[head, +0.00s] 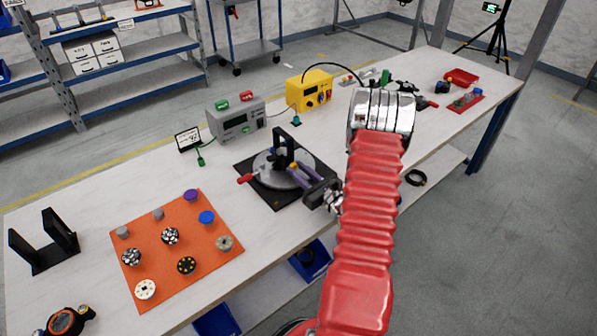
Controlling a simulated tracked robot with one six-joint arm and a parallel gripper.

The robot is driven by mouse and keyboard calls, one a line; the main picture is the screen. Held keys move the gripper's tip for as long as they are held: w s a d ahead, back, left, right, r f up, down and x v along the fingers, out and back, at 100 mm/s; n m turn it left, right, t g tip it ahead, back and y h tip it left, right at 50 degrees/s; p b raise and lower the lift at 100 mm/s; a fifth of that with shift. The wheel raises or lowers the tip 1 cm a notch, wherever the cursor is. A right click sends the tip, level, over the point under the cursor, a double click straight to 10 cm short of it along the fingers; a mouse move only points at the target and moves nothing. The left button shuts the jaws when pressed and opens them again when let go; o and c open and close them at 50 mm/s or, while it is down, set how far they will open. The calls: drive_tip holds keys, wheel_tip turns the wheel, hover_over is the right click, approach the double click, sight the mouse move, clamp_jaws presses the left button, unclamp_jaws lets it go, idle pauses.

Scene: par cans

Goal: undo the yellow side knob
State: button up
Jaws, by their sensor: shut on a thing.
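A black upright bracket (280,146) stands on a round grey turntable plate (268,174) in the middle of the bench. A red handle (245,178) sticks out at the plate's left. My gripper (291,167) comes in from the right, its purplish fingers reaching low at the bracket's right side.
An orange mat (209,255) with several knobs and round parts lies at left front. A black stand (42,245) is at far left. A grey meter box (236,121) and a yellow box (309,91) stand behind the turntable. Bare bench lies between mat and turntable.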

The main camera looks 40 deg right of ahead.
drive_tip(key=shift+a+n, duration=0.15)
drive_tip(key=shift+n, duration=2.05)
drive_tip(key=o, duration=1.1)
drive_tip(key=shift+s, duration=0.15)
drive_tip(key=s, duration=0.9)
drive_tip(key=s+a, duration=0.1)
drive_tip(key=s, duration=0.3)
drive_tip(key=shift+s, duration=0.25)
